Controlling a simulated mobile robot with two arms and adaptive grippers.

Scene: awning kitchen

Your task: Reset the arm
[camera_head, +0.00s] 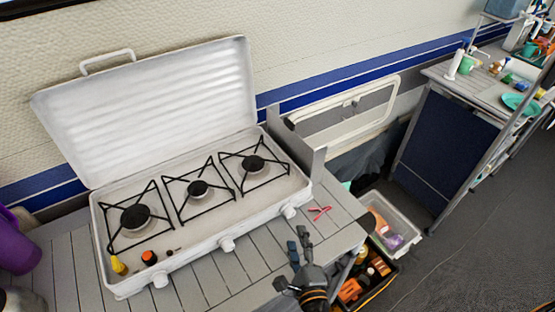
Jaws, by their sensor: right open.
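My right gripper (299,239) comes in from the bottom of the head view, over the right front end of the grey slatted table (239,267). Its dark fingers are apart and hold nothing. A small red-pink item (320,213) lies on the table just beyond and to the right of the fingertips, apart from them. A white camping stove (140,283) with three burners and its lid (160,105) raised stands to the left of the gripper. My left gripper does not show.
A small yellow item (118,265) and an orange-and-black one (149,258) sit at the stove's front left. A purple object (18,245) stands at the left edge. Filled crates (408,232) stand below the table's right end. A second table (450,78) is at the upper right.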

